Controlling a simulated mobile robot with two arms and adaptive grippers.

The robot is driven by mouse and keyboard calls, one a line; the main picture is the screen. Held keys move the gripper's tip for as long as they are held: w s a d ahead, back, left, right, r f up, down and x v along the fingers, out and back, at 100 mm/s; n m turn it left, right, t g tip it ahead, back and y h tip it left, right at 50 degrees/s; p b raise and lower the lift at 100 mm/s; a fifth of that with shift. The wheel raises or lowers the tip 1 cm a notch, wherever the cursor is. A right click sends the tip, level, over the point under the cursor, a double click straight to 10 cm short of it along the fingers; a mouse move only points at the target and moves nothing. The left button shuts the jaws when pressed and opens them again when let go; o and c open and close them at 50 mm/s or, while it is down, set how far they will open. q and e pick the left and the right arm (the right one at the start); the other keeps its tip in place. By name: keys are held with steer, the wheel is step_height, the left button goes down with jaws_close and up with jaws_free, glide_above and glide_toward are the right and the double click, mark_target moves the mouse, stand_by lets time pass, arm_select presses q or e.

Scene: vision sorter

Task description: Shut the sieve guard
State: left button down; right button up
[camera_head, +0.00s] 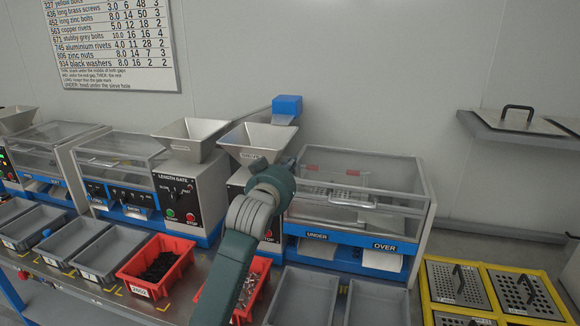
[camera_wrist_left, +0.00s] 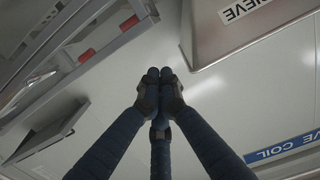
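The sieve guard (camera_head: 398,177) is a clear, grey-framed cover on the sieve machine, right of centre in the head view. A bar handle (camera_head: 352,204) runs along its front, and two red tabs (camera_head: 312,169) show inside. I cannot tell whether the guard is fully down. My left arm reaches up in front of the machine's left side, and its wrist hides part of it. In the left wrist view my left gripper (camera_wrist_left: 160,76) has its fingertips together with nothing between them. A frame with red tabs (camera_wrist_left: 86,55) lies to its left, apart from it. My right gripper is out of view.
A sieve hopper (camera_head: 256,136) stands just behind my left wrist, with a blue box (camera_head: 287,104) above it. Grey bins (camera_head: 302,297) and a red bin (camera_head: 155,264) line the bench front. A yellow rack (camera_head: 492,288) of sieve plates is at right.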

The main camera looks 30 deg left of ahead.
arm_select(q)
steer(key=s+d+f+m+g+h+b, duration=0.1)
steer(key=s+d+f+g, duration=0.25)
steer(key=s+f, duration=0.75)
steer(key=s+d+f+m+g+h+b, duration=0.15)
steer(key=s+d+f, duration=0.35)
steer(key=s+f, duration=0.6)
steer(key=s+d+f+m+g, duration=0.1)
steer(key=s+d+f+g, duration=0.25)
steer(key=s+f, duration=0.65)
steer(key=s+d+f+m+g, duration=0.1)
steer(key=s+d+f+g, duration=0.35)
steer(key=s, duration=0.95)
step_height(320, 180, down, 27)
steer(key=s+a+g, duration=0.1)
steer(key=s+g, duration=0.1)
steer(key=s+a+f, duration=0.3)
steer(key=s+f, duration=1.4)
steer(key=shift+a+g+h, duration=0.2)
steer(key=shift+g+h, duration=0.15)
steer(key=shift+g, duration=0.05)
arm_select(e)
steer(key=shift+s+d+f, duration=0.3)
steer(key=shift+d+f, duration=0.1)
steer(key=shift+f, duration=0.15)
